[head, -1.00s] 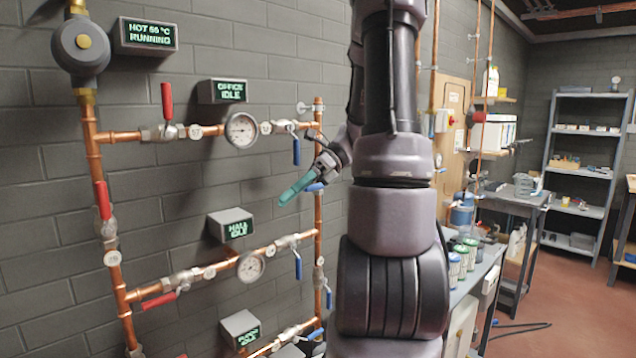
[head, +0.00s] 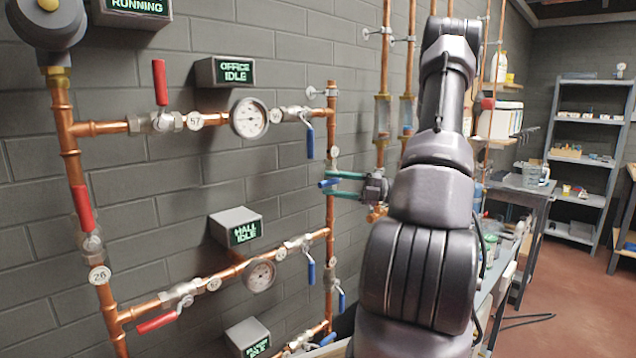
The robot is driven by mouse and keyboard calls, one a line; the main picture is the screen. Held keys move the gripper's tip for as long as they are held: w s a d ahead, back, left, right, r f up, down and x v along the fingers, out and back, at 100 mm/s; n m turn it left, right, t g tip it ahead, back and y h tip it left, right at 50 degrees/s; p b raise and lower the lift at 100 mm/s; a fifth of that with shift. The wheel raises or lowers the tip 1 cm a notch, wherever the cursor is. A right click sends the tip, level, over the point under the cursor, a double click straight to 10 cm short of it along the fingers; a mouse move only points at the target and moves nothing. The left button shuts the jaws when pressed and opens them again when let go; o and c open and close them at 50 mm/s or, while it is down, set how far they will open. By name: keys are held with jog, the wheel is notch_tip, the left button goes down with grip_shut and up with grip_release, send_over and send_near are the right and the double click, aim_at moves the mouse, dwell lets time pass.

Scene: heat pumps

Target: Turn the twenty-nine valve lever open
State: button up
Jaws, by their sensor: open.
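My gripper (head: 338,184) is open at the right-hand vertical copper pipe (head: 331,220). Its two teal fingers point left, one above the other. A short blue lever (head: 328,183) shows between the fingertips, sticking out crosswise to the pipe; I cannot tell whether the fingers touch it. The valve body behind it is mostly hidden by the fingers. A round white tag (head: 334,152) is on the pipe just above, but its number is too small to read, so I cannot confirm which valve is twenty-nine.
Other blue levers hang close by: one above left (head: 310,142), one below left (head: 311,272), one below on the same pipe (head: 341,300). Red levers (head: 160,82) and gauges (head: 249,118) are further left. The grey wall is close behind. A bench stands at right.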

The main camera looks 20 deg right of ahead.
jog(key=shift+x, duration=2.35)
jog(key=shift+c, duration=0.3)
grip_shut()
